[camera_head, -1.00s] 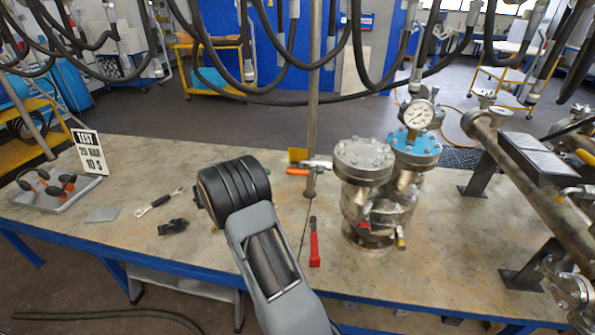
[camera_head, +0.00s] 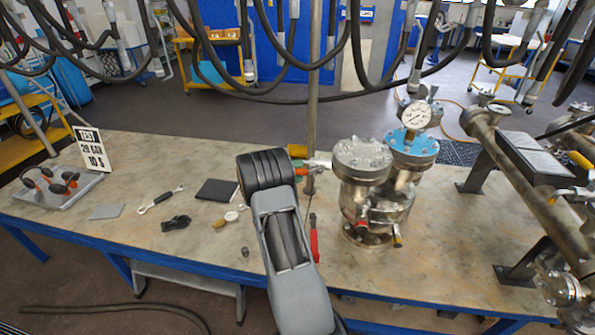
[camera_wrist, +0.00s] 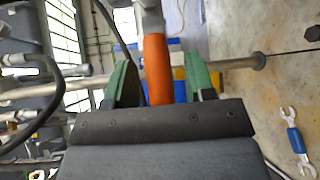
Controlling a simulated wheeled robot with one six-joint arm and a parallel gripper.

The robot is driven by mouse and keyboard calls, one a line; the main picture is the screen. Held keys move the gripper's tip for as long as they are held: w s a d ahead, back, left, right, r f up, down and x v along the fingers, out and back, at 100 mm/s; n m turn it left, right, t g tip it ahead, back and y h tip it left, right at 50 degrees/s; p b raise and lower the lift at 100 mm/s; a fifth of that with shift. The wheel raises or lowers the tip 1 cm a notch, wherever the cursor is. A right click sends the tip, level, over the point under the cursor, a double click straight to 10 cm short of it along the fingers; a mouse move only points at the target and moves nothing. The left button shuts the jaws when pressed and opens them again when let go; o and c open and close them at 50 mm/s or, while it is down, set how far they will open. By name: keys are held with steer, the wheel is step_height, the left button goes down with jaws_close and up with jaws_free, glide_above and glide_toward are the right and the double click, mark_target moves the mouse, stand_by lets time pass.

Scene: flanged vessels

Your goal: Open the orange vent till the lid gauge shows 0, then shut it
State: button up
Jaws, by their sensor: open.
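The flanged vessel (camera_head: 377,200) stands on the bench, right of the post, with a blue lid (camera_head: 417,148). The round white lid gauge (camera_head: 416,118) sits on it; its reading is too small to tell. Low on the vessel are a red handle (camera_head: 362,224) and a yellow-orange handle (camera_head: 398,241); I cannot tell which is the vent. My gripper (camera_wrist: 161,80) is open, left of the vessel near the post. In the wrist view its green fingers stand either side of an orange handle (camera_wrist: 157,70), apparently the hammer's, with gaps on both sides.
A metal post (camera_head: 312,100) rises beside my gripper. A red-handled tool (camera_head: 314,240) lies in front of it. A spanner (camera_head: 160,200), a dark pad (camera_head: 217,190) and a test sign (camera_head: 92,149) are on the left. A long pipe (camera_head: 520,180) runs along the right. Hoses hang above.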

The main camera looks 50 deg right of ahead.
jaws_close()
stand_by(0.5)
